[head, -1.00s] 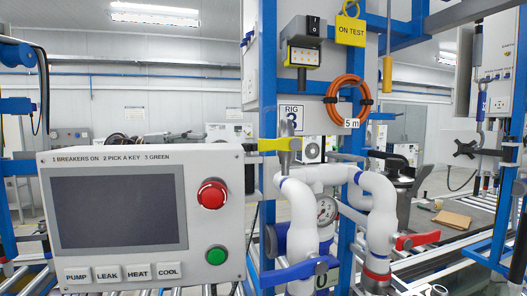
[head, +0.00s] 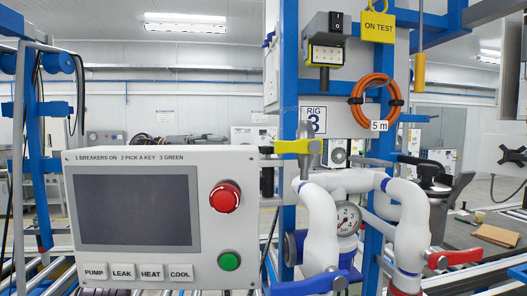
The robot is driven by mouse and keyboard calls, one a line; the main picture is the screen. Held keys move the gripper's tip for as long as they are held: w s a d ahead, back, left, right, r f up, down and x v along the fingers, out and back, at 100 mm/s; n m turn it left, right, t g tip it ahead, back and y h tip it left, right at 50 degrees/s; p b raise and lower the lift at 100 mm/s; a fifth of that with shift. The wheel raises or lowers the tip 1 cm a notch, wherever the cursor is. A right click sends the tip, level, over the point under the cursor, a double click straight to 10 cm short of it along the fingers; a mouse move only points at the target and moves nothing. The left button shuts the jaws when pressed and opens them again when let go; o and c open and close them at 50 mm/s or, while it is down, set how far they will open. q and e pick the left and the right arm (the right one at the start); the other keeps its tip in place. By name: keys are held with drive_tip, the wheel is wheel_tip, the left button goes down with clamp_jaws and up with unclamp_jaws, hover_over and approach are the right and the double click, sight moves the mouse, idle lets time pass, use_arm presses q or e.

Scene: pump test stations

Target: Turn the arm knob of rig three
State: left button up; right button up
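The rig three frame (head: 288,200) is a blue upright with a "RIG 3" sign (head: 313,119) in the middle of the head view. A control panel (head: 160,155) stands in front of it at left, with a red mushroom button (head: 225,196) and a green button (head: 229,261). A black star-shaped knob (head: 513,155) shows at the right edge; I cannot tell which rig it belongs to. No knob marked as the arm knob can be read, and part of the rig is hidden behind the panel. I can make out neither gripper.
An orange hose coil (head: 375,100) hangs above. A bench with a brown sheet (head: 497,235) is at right.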

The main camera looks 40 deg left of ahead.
sight(263, 150)
use_arm(q)
drive_tip(key=p+x, duration=0.2)
drive_tip(key=x, duration=1)
drive_tip(key=shift+r+p, duration=0.1)
drive_tip(key=shift+p, duration=0.25)
drive_tip(key=shift+w+d, duration=0.2)
drive_tip(key=shift+d, duration=0.3)
drive_tip(key=shift+w+d, duration=0.1)
use_arm(e)
drive_tip(key=a+r, duration=0.1)
drive_tip(key=a, duration=0.1)
drive_tip(key=s+a+r, duration=0.1)
drive_tip(key=a+r, duration=0.1)
drive_tip(key=shift+s, duration=0.2)
use_arm(q)
drive_tip(key=shift+c, duration=0.5)
drive_tip(key=c, duration=0.7)
clamp_jaws()
use_arm(e)
drive_tip(key=shift+d+f, duration=0.1)
drive_tip(key=shift+d, duration=0.85)
